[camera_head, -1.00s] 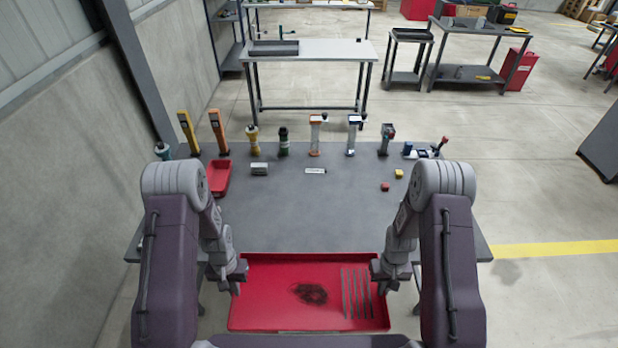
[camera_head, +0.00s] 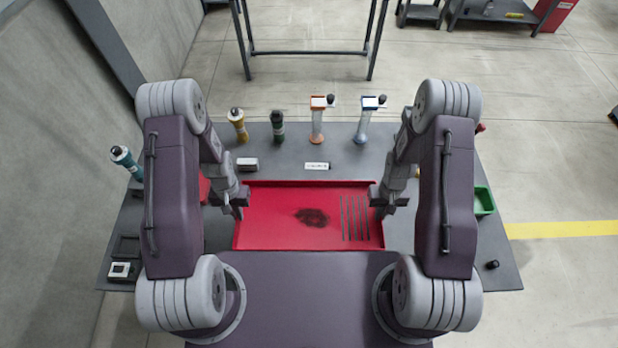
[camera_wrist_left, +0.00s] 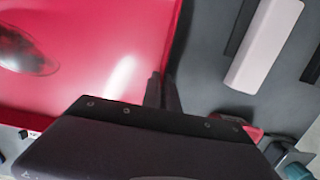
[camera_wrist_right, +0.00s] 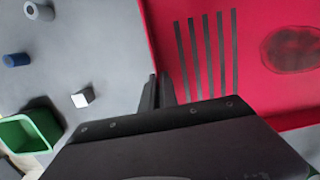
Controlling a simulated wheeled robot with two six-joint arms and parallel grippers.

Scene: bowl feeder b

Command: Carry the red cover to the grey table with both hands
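The red cover (camera_head: 280,235) is a flat, shallow red panel with raised edges, a dark smudge in the middle and several dark slots at its right. It lies level over the grey table (camera_head: 290,150); I cannot tell whether it touches the top. My left gripper (camera_head: 238,203) is at its left edge, and in the left wrist view the fingers (camera_wrist_left: 162,92) are close together on the cover's edge. My right gripper (camera_head: 384,200) is at its right edge, and in the right wrist view the fingers (camera_wrist_right: 157,92) pinch that edge.
Along the table's far side stand a yellow bottle (camera_head: 238,124), a dark green one (camera_head: 277,126) and posts with orange (camera_head: 317,120) and blue (camera_head: 366,120) tops. A white block (camera_head: 317,166) lies just beyond the cover. A green bin (camera_head: 484,201) is at the right.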

